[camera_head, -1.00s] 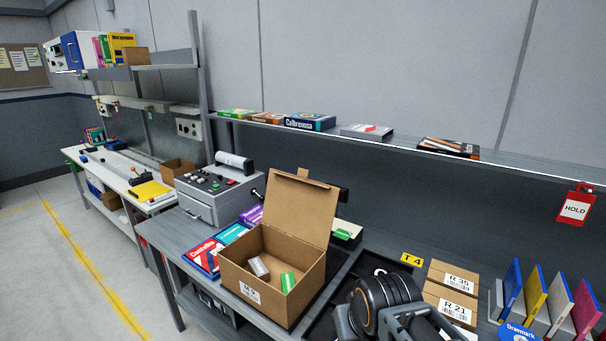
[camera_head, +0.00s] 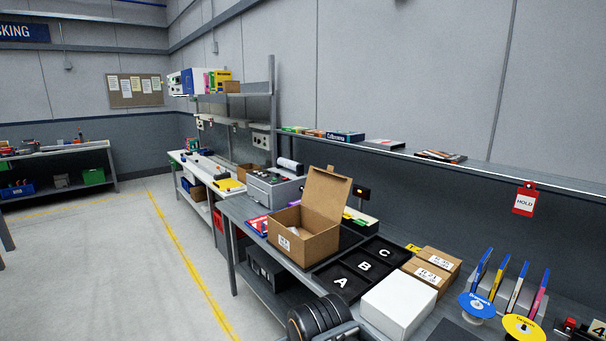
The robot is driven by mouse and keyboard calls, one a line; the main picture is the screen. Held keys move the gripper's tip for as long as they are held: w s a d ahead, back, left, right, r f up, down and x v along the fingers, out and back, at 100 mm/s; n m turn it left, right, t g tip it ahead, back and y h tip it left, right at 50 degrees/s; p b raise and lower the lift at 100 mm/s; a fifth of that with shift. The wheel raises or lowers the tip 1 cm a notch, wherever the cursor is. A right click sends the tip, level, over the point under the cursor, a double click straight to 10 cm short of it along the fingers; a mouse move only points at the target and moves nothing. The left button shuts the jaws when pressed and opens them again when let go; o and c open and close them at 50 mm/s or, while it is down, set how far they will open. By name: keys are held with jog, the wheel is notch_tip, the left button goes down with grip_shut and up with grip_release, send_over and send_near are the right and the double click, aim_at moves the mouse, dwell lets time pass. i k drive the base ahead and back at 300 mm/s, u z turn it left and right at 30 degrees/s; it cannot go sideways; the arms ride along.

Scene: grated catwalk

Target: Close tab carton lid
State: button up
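The brown tab carton (camera_head: 312,246) stands on the grey workbench with a white label on its front. Its lid (camera_head: 327,193) stands up open, hinged at the right-hand side, with a small tab at its top edge. Something pale shows inside the carton, but most of the inside is hidden. My gripper is not in this view. Only a dark round part of my arm shows at the bottom edge, in front of the bench and apart from the carton.
A black tray (camera_head: 340,284) marked A, B, C lies right of the carton. A white box (camera_head: 398,306) and brown labelled boxes (camera_head: 433,268) stand farther right. A control machine (camera_head: 273,190) stands behind the carton at left. Open floor (camera_head: 160,285) lies to the left.

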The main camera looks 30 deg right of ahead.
aim_at(324, 192)
jog(key=u, duration=0.65)
jog(key=i, duration=2.05)
jog(key=z, duration=1.3)
jog(key=i, duration=0.8)
jog(key=z, duration=0.9)
